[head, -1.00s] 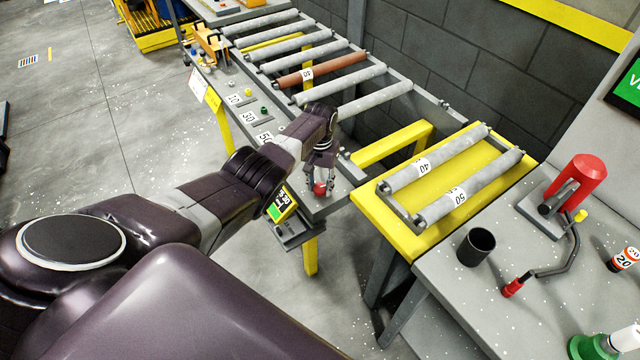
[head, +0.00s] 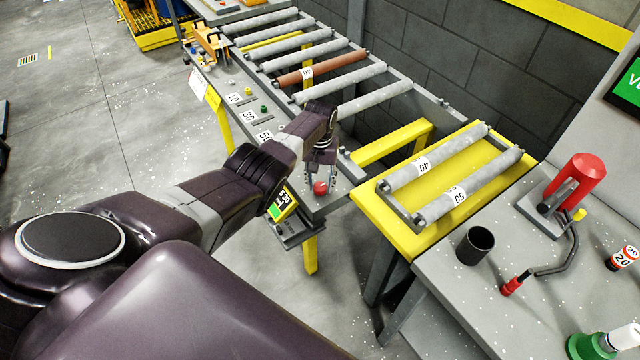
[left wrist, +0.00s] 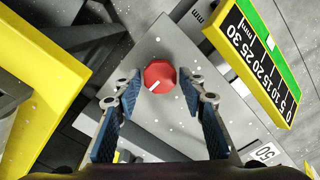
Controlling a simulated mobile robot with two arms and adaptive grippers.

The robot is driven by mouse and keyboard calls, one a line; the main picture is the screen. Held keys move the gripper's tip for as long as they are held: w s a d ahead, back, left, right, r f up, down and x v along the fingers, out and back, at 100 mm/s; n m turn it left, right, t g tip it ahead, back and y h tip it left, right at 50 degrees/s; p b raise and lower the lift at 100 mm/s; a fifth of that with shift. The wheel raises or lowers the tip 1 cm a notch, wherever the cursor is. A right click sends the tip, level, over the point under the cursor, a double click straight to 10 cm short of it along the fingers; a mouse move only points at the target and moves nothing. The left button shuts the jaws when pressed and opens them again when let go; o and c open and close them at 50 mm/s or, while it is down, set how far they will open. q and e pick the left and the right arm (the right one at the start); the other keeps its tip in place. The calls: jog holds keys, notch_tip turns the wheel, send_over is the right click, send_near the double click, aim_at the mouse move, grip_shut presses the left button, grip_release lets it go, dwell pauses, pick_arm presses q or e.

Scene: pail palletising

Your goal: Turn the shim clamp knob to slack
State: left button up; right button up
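The shim clamp knob is a red, many-sided knob (head: 320,188) on the grey end plate of the conveyor frame, with a white pointer line on its top. In the left wrist view the knob (left wrist: 160,76) sits between and just beyond the fingertips, its white line pointing to the lower left. My left gripper (head: 319,180) is open above the knob, with clear gaps on both sides in the left wrist view (left wrist: 162,100). A yellow-framed gauge with a green band (head: 282,205) is beside the plate; its scale (left wrist: 262,60) shows in the wrist view. My right gripper is out of view.
The roller conveyor (head: 345,92) runs behind, with one brown roller (head: 322,69). A yellow stand (head: 448,226) holds two loose rollers. The right bench carries a dark cup (head: 475,246), a red-handled tool (head: 512,287) and a red clamp (head: 578,185).

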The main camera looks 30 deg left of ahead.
aim_at(320, 186)
pick_arm(q)
jog(key=shift+o, duration=1)
jog(key=shift+s+f, duration=0.1)
notch_tip(320, 186, up, 12)
